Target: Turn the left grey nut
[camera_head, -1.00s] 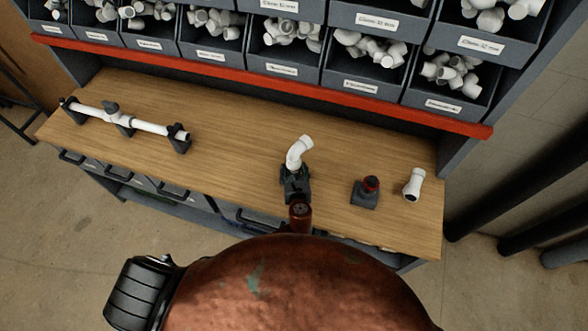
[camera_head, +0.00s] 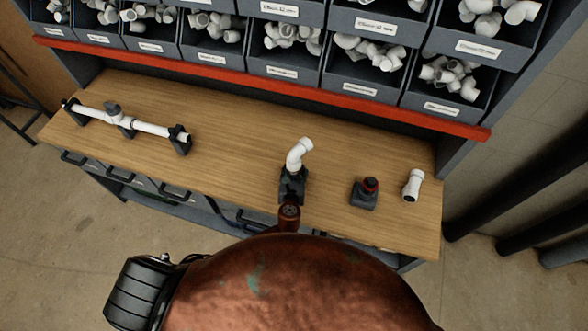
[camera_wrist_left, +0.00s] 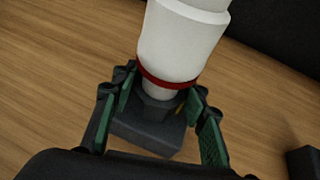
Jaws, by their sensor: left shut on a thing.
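A white pipe (camera_head: 150,128) lies across dark stands at the left of the bench. A grey fitting (camera_head: 112,108) stands up near its middle; grey nuts are too small to tell apart there. A white elbow fitting (camera_head: 299,152) stands at the bench's front middle. In the left wrist view this white fitting (camera_wrist_left: 180,45) has a red ring at its lower end, above a dark block (camera_wrist_left: 145,138). My left gripper (camera_wrist_left: 163,82) has its green-padded fingers either side of that lower end and is shut on it. My right gripper is not in view.
A dark block with a red top (camera_head: 366,193) and another white fitting (camera_head: 412,185) stand to the right. Grey bins (camera_head: 287,65) of white fittings rise behind a red rail (camera_head: 250,83). The wooden bench (camera_head: 225,135) is clear between pipe and elbow.

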